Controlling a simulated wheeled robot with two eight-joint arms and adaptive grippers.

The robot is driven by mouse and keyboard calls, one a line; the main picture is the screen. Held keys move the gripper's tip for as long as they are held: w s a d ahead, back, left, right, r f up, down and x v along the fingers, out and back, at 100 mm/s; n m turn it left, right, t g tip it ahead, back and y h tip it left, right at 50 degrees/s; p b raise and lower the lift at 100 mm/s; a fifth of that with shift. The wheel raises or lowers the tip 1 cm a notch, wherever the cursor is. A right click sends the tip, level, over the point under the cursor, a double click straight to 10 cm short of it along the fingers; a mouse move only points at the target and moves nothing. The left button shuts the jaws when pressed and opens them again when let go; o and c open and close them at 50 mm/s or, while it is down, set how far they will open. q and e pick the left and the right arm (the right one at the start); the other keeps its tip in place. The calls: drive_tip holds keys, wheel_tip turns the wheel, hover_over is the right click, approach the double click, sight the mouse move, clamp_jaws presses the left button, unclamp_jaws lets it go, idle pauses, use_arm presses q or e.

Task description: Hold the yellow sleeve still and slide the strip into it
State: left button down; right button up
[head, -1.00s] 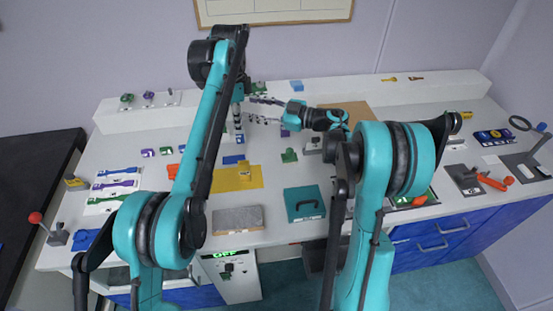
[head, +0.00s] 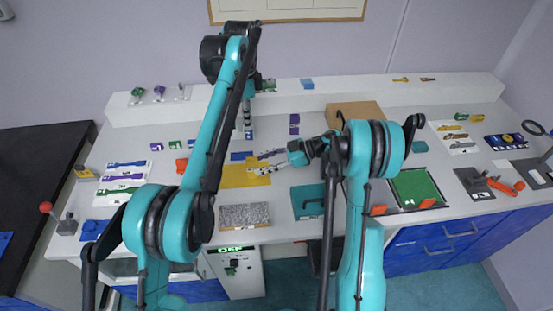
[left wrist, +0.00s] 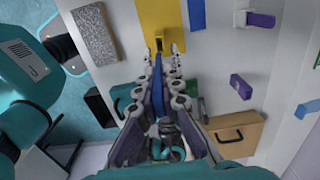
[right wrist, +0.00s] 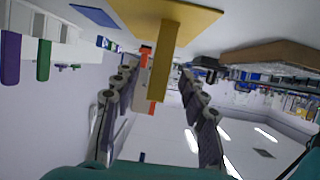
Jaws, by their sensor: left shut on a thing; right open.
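The yellow sleeve (right wrist: 165,62) stands up from a flat yellow plate (right wrist: 195,14); the plate also shows in the head view (head: 236,180). My right gripper (head: 258,163) is open, with its fingers on either side of the sleeve in the right wrist view and gaps visible. My left gripper (left wrist: 158,50) is shut on a blue strip (left wrist: 157,88), which lies lengthwise between its fingers. The strip's far end points at the sleeve (left wrist: 158,36) in the left wrist view; I cannot tell whether they touch. In the head view the left fingers are small and hard to see.
A grey speckled slab (head: 244,216) and a dark green case (head: 306,201) lie in front of the plate. A brown box (head: 357,113) stands behind to the right. Small purple and green blocks lie behind the plate. Bare white table shows between these things.

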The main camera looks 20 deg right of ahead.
sight(252, 166)
drive_tip(key=shift+x, duration=2.05)
clamp_jaws()
use_arm(q)
drive_tip(key=shift+m, duration=0.5)
drive_tip(key=shift+f, duration=3)
